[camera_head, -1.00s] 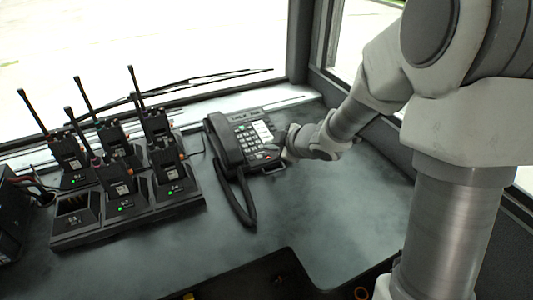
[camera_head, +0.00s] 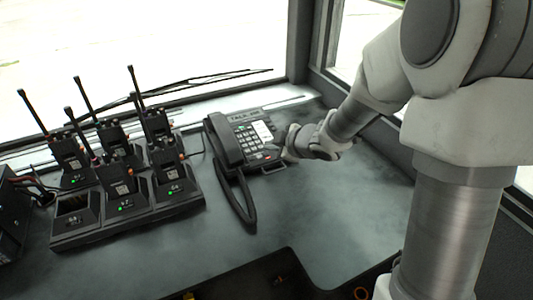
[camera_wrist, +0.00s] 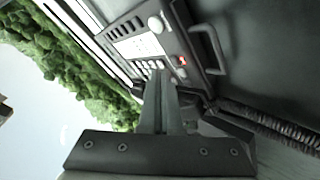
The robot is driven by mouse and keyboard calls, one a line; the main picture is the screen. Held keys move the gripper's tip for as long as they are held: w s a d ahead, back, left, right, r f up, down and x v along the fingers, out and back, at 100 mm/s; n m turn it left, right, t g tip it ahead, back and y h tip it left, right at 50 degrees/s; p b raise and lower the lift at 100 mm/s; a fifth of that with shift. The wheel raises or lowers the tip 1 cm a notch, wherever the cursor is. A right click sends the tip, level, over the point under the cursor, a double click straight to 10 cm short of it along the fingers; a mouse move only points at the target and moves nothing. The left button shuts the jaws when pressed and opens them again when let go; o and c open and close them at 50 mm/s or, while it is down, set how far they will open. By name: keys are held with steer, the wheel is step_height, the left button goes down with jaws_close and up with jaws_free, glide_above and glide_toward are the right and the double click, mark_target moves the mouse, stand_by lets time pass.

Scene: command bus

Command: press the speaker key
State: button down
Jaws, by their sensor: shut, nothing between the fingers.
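The black desk phone (camera_head: 247,133) sits on the dark desk, with its handset (camera_head: 225,140) along its left side. In the wrist view the phone's face (camera_wrist: 140,40) shows a white label panel, rows of pale keys and a small red-lit key (camera_wrist: 183,61). I cannot read which key is the speaker key. My gripper (camera_head: 282,150) is at the phone's lower right corner. In the wrist view its fingers (camera_wrist: 160,76) are together and point at the key area, just below the pale keys. The fingers hide part of the phone, and I cannot tell whether they touch it.
A charging rack (camera_head: 150,205) with several handheld radios stands left of the phone. The coiled cord (camera_head: 240,198) loops over the desk in front of the phone. The window frame (camera_head: 298,45) is behind. The desk right of the phone is clear.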

mark_target(272, 161)
steer(key=shift+w+f+b, duration=0.1)
steer(key=shift+f+b, duration=0.25)
steer(key=shift+f, duration=0.05)
steer(key=shift+f, duration=0.35)
stand_by(0.6)
stand_by(0.3)
steer(key=shift+r+p, duration=0.55)
steer(key=shift+r, duration=0.2)
steer(key=r+p, duration=0.5)
steer(key=shift+s+d, duration=0.15)
steer(key=shift+s, duration=0.25)
stand_by(0.4)
